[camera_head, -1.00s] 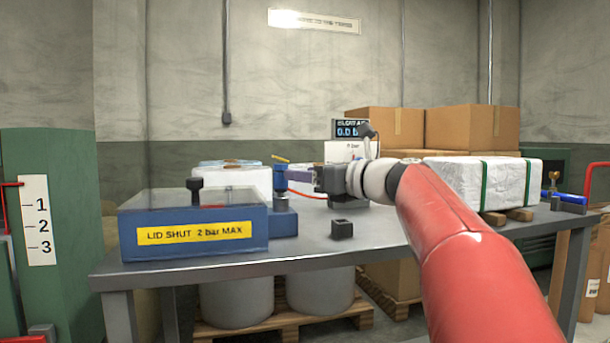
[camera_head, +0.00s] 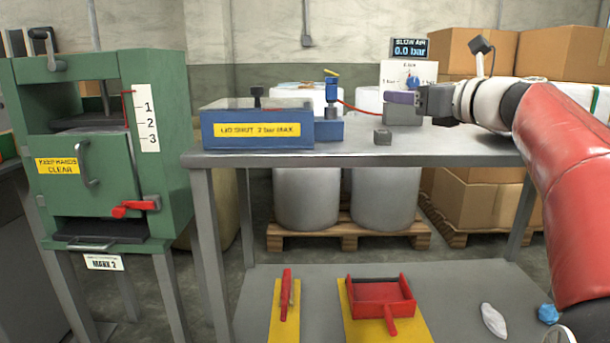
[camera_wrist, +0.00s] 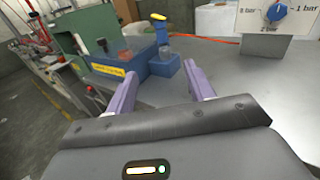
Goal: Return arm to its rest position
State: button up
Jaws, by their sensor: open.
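My gripper (camera_head: 402,98) is at the right over the grey table (camera_head: 360,158), in front of the air regulator panel. In the wrist view its two purple fingers (camera_wrist: 158,90) stand apart with nothing between them. My red-sleeved arm reaches in from the right side of the head view. The blue box labelled LID SHUT 2 bar MAX (camera_head: 258,128) sits at the table's left end with its clear lid down. A blue valve with a yellow lever (camera_head: 332,92) stands beside it.
A green press (camera_head: 100,150) with a red handle stands left of the table. The display (camera_head: 409,49) reads 0.0 bar. A red scoop tray (camera_head: 380,297) and a red-handled tool (camera_head: 287,290) lie on yellow mats on a lower surface. Cardboard boxes (camera_head: 560,50) stand behind at right.

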jog(key=s+a+f+n+g+h, duration=0.2)
jog(key=s+a+f+n+g, duration=0.15)
jog(key=s+f+n, duration=0.5)
jog(key=s+a+f+n+g+h, duration=0.3)
jog(key=s+a+f+n, duration=0.25)
jog(key=f, duration=0.55)
jog(key=s+d+f+n+g+h, duration=0.1)
jog(key=s+d+f+n+h, duration=0.1)
jog(key=s+f+n, duration=0.5)
jog(key=s+d+f+n+g+h+p, duration=0.1)
jog(key=s+d+f+n+h, duration=0.1)
jog(key=s+f+n, duration=0.5)
notch_tip(320, 180, down, 2)
jog(key=shift+s+d+f+n+g+h, duration=0.1)
jog(key=shift+s+d+n+g+h, duration=0.3)
jog(key=shift+s, duration=0.85)
jog(key=shift+o, duration=0.2)
jog(key=shift+w, duration=0.1)
